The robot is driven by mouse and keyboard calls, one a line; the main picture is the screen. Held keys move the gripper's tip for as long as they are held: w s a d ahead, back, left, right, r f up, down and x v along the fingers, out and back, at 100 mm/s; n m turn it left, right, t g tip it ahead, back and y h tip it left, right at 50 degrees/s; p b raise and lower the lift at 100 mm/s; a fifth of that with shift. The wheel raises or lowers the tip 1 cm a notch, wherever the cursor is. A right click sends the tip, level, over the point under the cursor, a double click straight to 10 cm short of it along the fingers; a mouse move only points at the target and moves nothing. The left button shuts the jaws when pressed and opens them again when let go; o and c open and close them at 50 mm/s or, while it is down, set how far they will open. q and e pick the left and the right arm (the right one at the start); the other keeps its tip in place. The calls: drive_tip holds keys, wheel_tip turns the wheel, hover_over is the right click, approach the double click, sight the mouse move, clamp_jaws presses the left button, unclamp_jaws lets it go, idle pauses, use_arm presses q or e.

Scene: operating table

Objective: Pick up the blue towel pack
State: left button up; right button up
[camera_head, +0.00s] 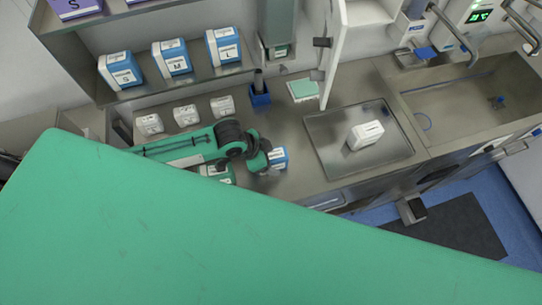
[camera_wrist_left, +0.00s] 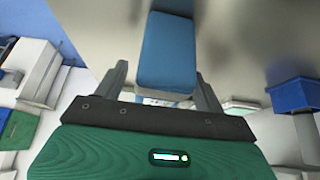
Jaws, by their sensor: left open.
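The blue towel pack (camera_head: 281,157) looks like a small blue and white box on the steel counter, partly hidden behind my left wrist in the head view. In the left wrist view the pack (camera_wrist_left: 167,50) shows a blue face with a white edge towards me. My left gripper (camera_wrist_left: 161,82) is open, with one finger on each side of the pack's near end. I cannot tell whether the fingers touch it. In the head view the fingers are hidden by the wrist. My right gripper is in neither view.
A green and white box (camera_head: 217,174) stands left of the pack, partly under my arm. Several small white boxes (camera_head: 186,115) stand behind my arm. A blue holder (camera_head: 260,97) stands behind the pack. A steel tray (camera_head: 325,150) with a white pack (camera_head: 365,134) lies to the right.

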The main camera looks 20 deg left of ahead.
use_arm(q)
drive_tip(key=shift+w+d+f, duration=0.15)
drive_tip(key=shift+d+f, duration=0.1)
drive_tip(key=shift+f, duration=0.35)
drive_tip(key=shift+c, duration=0.4)
drive_tip(key=c, duration=1.1)
drive_tip(key=shift+r, duration=0.15)
